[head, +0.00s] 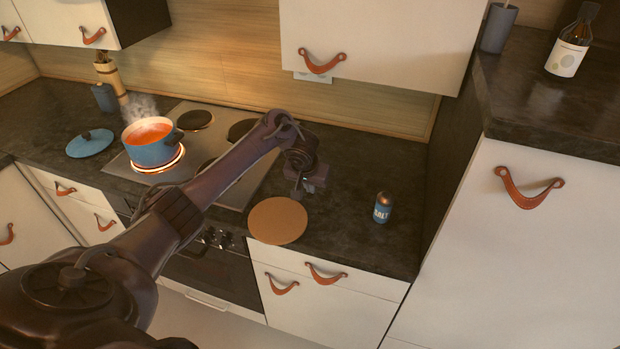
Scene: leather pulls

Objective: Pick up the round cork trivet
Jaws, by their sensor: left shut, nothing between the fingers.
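The round cork trivet (277,222) lies flat on the dark countertop, near its front edge and right of the stove. It is a plain tan disc. My left arm reaches in from the left, and my left gripper (299,193) points down at the trivet's upper right rim. The gripper is shut with nothing in it. I cannot tell whether its fingertips touch the trivet or hover just above it. My right gripper is not in view.
A blue salt shaker (382,208) stands right of the trivet. A steaming blue pot (152,146) of red soup sits on a glowing burner, its lid (90,143) to the left. A tall cabinet (510,235) bounds the right. Counter behind the shaker is clear.

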